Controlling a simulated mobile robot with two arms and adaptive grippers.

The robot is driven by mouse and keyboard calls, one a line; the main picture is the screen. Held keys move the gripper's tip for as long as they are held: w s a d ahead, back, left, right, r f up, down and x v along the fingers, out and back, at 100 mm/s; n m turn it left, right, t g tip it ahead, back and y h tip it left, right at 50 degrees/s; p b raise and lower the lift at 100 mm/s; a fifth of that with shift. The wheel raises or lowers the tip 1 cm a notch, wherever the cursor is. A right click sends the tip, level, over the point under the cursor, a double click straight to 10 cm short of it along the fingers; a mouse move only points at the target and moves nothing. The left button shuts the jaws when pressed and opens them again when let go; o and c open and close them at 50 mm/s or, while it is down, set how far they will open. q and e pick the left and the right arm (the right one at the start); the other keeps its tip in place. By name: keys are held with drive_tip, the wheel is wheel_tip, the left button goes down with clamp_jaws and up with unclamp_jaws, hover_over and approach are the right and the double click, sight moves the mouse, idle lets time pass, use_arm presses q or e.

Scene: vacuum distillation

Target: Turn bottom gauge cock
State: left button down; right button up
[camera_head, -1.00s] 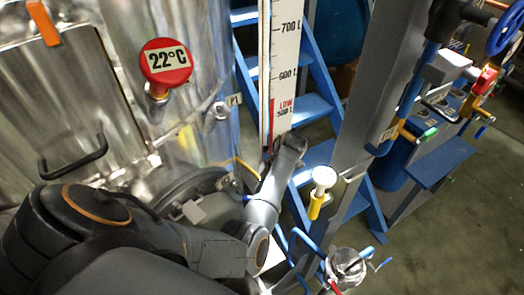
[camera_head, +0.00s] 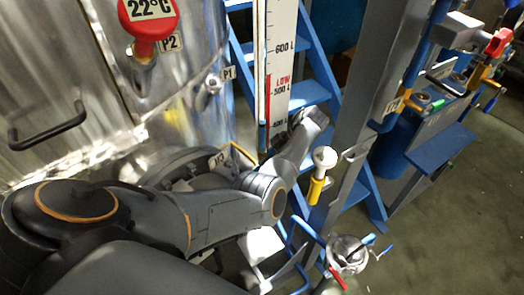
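The level gauge, a white scale board (camera_head: 279,60) marked 600 L, LOW 500 L and part of 400 L, stands upright against the blue ladder. My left arm comes in from the left, and its end with the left gripper (camera_head: 307,124) is at the lower end of the scale. The fingers are small and seen from behind, so I cannot tell whether they are open, shut or touching anything. The bottom gauge cock cannot be made out; the lower end of the gauge is hidden behind my arm. My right gripper is out of view.
A shiny metal vessel (camera_head: 60,80) with a red 22°C thermometer (camera_head: 149,22) fills the left. A white-knobbed yellow valve (camera_head: 319,172) is just right of my arm. A grey post (camera_head: 365,110) stands beyond, with open floor (camera_head: 470,220) at right.

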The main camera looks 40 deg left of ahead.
use_arm(q)
drive_tip(key=c, duration=1.2)
unclamp_jaws()
drive_tip(key=shift+w+d+r, duration=0.15)
drive_tip(key=shift+w+r, duration=0.05)
drive_tip(key=shift+r, duration=0.4)
drive_tip(key=shift+s+r, duration=0.15)
drive_tip(key=shift+r, duration=0.5)
wheel_tip(320, 180, up, 8)
drive_tip(key=shift+f, duration=0.25)
